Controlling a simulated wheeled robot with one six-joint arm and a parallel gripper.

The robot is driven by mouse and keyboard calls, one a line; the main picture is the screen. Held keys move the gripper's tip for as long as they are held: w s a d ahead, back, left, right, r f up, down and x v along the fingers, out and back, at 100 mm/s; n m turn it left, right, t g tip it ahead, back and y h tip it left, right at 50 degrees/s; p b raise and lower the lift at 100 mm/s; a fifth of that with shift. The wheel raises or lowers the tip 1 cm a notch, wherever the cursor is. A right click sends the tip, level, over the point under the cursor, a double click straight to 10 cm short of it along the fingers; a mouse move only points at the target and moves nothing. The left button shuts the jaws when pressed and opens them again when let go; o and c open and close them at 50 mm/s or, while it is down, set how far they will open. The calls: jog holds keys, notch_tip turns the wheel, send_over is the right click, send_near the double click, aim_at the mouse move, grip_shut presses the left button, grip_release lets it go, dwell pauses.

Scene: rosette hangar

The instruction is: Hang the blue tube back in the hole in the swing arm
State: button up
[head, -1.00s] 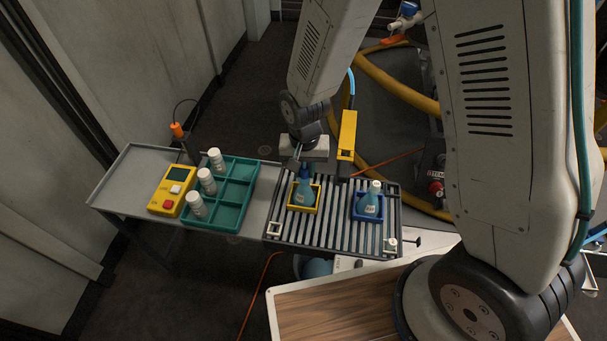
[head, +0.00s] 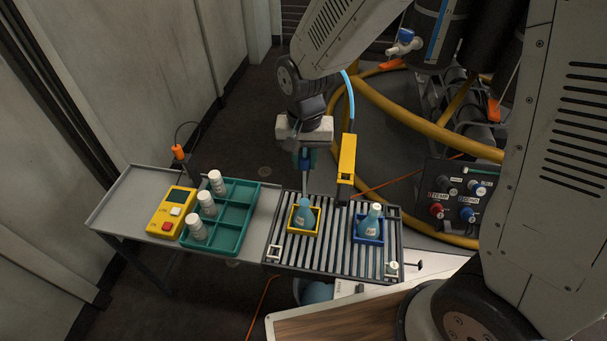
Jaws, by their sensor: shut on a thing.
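The blue tube (head: 306,161) is upright in my gripper (head: 304,153), a dark blue upper part with a thin pale lower end. My gripper is shut on its upper part. The tube's lower end points down at the neck of the flask in the yellow holder (head: 304,214); I cannot tell whether its tip is inside the neck. The yellow swing arm (head: 347,158) is just right of the tube, with a light blue hose (head: 349,98) at its top. The hole in the swing arm cannot be made out.
A second flask (head: 370,224) stands in a blue holder on the slatted rack (head: 334,257). To the left are a teal tray (head: 234,217) with white bottles and a yellow control box (head: 172,212). A thick yellow hose (head: 388,108) and a switch panel (head: 458,197) are at the right.

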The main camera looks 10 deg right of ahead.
notch_tip(320, 180, up, 19)
jog(key=shift+f, duration=0.15)
dwell(2.0)
jog(key=s+d+f, duration=0.2)
jog(key=s+d, duration=0.5)
jog(key=shift+s+f, duration=0.15)
dwell(0.6)
jog(key=shift+f, duration=0.15)
